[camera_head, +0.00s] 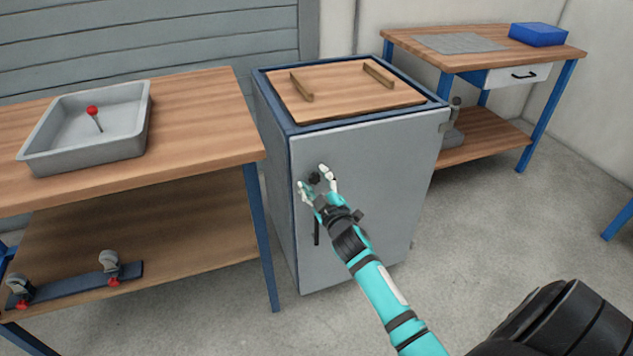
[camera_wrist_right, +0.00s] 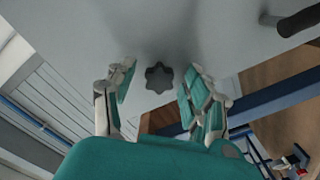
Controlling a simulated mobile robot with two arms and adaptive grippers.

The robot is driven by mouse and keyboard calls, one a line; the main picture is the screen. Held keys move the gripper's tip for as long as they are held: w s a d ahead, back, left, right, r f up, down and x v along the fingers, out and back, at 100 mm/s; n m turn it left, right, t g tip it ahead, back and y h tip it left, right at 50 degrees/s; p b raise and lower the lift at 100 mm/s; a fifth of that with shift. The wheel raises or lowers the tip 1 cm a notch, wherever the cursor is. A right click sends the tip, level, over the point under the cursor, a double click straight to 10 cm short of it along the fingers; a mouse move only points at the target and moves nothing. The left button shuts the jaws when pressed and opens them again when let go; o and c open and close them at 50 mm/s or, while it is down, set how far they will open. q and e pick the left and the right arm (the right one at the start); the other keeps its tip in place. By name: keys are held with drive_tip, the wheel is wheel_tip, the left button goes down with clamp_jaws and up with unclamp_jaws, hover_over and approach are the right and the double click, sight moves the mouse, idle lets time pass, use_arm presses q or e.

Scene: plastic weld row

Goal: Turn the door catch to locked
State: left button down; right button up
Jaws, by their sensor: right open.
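The door catch is a dark lobed knob (camera_head: 314,178) on the upper left of the grey cabinet door (camera_head: 375,165). In the right wrist view the knob (camera_wrist_right: 159,77) sits between the two fingers, a little beyond their tips. My right gripper (camera_head: 316,181) is open in front of the knob, one finger on each side. In the right wrist view the fingers (camera_wrist_right: 158,90) appear apart from the knob. A dark vertical door handle (camera_head: 317,230) is below the knob, partly behind the gripper. The door looks closed. My left gripper is not in view.
A wooden workbench (camera_head: 205,125) at left holds a grey tray (camera_head: 140,128) with a red-knobbed part (camera_head: 92,111). A second bench (camera_head: 470,45) with a blue box (camera_head: 538,34) stands at back right. The floor before the cabinet is clear.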

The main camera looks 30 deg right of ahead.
drive_tip(key=v, duration=1.2)
drive_tip(key=s+a+f+m+g+y+p, duration=0.25)
drive_tip(key=s+a+f+g, duration=0.45)
drive_tip(key=s+f, duration=0.45)
drive_tip(key=s+a+f+m+g+y+p, duration=0.2)
drive_tip(key=s+a+f+g+p, duration=0.1)
drive_tip(key=s+a+f+g, duration=0.7)
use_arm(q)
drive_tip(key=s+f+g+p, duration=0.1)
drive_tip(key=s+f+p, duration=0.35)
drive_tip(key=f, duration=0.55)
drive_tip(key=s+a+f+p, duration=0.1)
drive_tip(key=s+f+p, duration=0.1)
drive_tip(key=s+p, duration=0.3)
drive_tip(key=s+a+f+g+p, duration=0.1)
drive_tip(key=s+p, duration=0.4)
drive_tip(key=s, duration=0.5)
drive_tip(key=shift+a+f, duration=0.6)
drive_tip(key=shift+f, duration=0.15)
use_arm(e)
drive_tip(key=s+d+f, duration=0.2)
drive_tip(key=s+f, duration=0.3)
drive_tip(key=s, duration=0.5)
drive_tip(key=s+d+f, duration=0.3)
drive_tip(key=s+f, duration=0.3)
drive_tip(key=s, duration=0.4)
drive_tip(key=shift+d+f+n+t, duration=0.3)
drive_tip(key=shift+n, duration=0.05)
